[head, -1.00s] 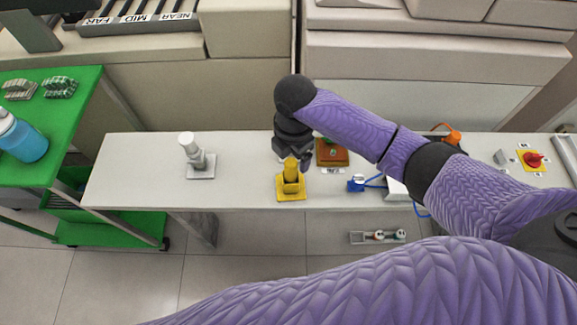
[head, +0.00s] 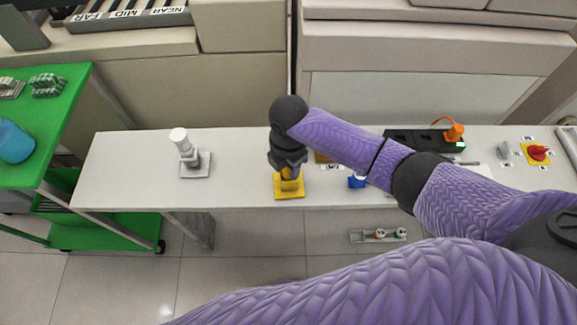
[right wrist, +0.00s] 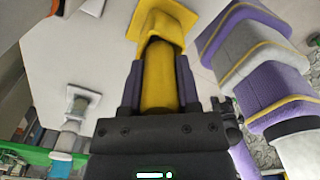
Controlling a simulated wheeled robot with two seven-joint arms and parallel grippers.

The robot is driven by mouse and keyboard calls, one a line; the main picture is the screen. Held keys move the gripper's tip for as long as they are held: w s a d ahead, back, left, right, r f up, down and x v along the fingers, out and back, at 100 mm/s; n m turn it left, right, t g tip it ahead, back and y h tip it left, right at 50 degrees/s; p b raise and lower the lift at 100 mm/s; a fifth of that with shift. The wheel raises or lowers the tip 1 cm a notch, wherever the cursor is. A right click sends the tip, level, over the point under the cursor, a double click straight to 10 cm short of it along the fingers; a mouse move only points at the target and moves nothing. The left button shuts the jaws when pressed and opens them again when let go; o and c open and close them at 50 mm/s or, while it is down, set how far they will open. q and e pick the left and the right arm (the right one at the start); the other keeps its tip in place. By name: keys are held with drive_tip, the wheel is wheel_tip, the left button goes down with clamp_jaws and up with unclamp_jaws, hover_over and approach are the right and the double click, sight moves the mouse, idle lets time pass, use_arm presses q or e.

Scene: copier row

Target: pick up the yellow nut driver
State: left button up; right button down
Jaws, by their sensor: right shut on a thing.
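The yellow nut driver (right wrist: 159,80) stands upright in its yellow holder (head: 290,194) near the front edge of the white table. The holder also shows in the right wrist view (right wrist: 165,14). My right gripper (right wrist: 158,78) is shut on the nut driver's handle, one finger on each side. In the head view my right gripper (head: 288,168) hides most of the driver from above. My left gripper is not in view.
A white tool in a pale holder (head: 190,155) stands to the left on the table (head: 235,160). A black power strip with an orange plug (head: 453,132) and a red knob on a yellow plate (head: 538,152) lie to the right. A green cart (head: 75,110) stands at the left.

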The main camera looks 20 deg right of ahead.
wheel_tip(320, 180, up, 10)
drive_tip(key=p, duration=0.4)
drive_tip(key=c, duration=0.9)
unclamp_jaws()
clamp_jaws()
unclamp_jaws()
clamp_jaws()
